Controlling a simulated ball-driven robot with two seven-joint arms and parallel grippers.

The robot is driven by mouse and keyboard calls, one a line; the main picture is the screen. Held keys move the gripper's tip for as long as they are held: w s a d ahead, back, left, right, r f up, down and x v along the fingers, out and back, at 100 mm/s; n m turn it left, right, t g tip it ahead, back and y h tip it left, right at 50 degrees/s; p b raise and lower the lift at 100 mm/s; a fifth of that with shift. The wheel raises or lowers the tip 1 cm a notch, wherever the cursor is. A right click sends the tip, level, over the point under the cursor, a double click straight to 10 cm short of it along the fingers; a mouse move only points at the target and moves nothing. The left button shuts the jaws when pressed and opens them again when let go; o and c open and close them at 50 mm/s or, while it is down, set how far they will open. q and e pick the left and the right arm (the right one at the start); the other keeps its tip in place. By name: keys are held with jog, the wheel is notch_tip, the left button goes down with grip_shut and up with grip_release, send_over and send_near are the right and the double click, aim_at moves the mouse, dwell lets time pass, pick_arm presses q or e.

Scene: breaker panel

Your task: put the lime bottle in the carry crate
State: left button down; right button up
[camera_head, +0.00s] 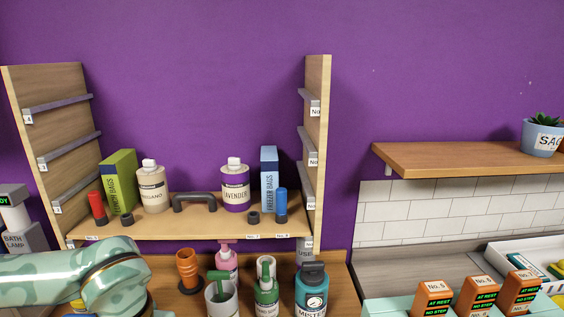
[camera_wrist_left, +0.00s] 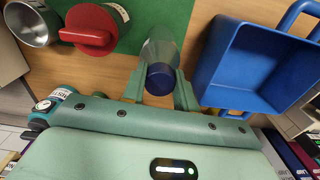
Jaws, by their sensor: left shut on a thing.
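My left gripper (camera_wrist_left: 160,92) is shut on a bottle with a dark blue cap (camera_wrist_left: 161,78) and a pale grey-green body (camera_wrist_left: 160,47). The cap faces my wrist; no label on it can be read, so I cannot tell by name that it is the lime bottle. A blue open crate (camera_wrist_left: 208,60) with a handle is just right of the gripper in the left wrist view. The bottle is beside the crate, outside it. In the head view only my left arm shows at lower left; the gripper, held bottle and crate are not seen there. My right gripper is not in view.
In the left wrist view, a red round-handled thing (camera_wrist_left: 95,28) and a metal bowl (camera_wrist_left: 32,24) are to the left, with a green mat (camera_wrist_left: 150,12) behind. In the head view, a wooden shelf (camera_head: 140,227) holds bottles and boxes; several bottles stand below it.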

pick_arm(q)
jog(key=shift+r+p, duration=1.35)
jog(key=shift+r, duration=0.65)
jog(key=shift+f, duration=0.1)
